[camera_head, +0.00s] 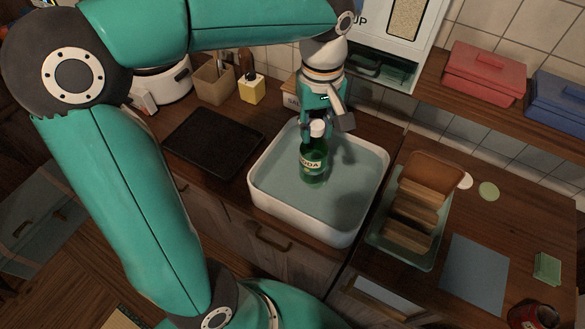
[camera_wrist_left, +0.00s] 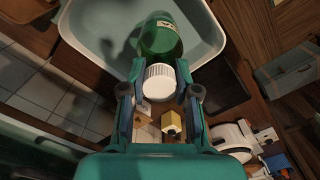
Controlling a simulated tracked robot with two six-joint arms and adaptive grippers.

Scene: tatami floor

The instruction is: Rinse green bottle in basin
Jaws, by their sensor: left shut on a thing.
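The green bottle (camera_head: 314,166) has a white cap and a pale label, and it is upright in the white basin (camera_head: 264,206), over or in the bluish water. I cannot tell whether its bottom touches the basin floor. My left gripper (camera_head: 318,128) comes from above and is shut on the bottle at its cap and neck. In the left wrist view the bottle (camera_wrist_left: 160,38) points away from me, with its white cap (camera_wrist_left: 158,82) between the fingers (camera_wrist_left: 160,95). The basin (camera_wrist_left: 85,42) surrounds it there. My right gripper is not in view.
A dark mat (camera_head: 213,143) lies left of the basin. A tray (camera_head: 405,244) of brown slices stands close on its right. A yellow block (camera_head: 252,90) and a brown holder (camera_head: 214,83) stand behind. A blue sheet (camera_head: 474,272) lies at the right.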

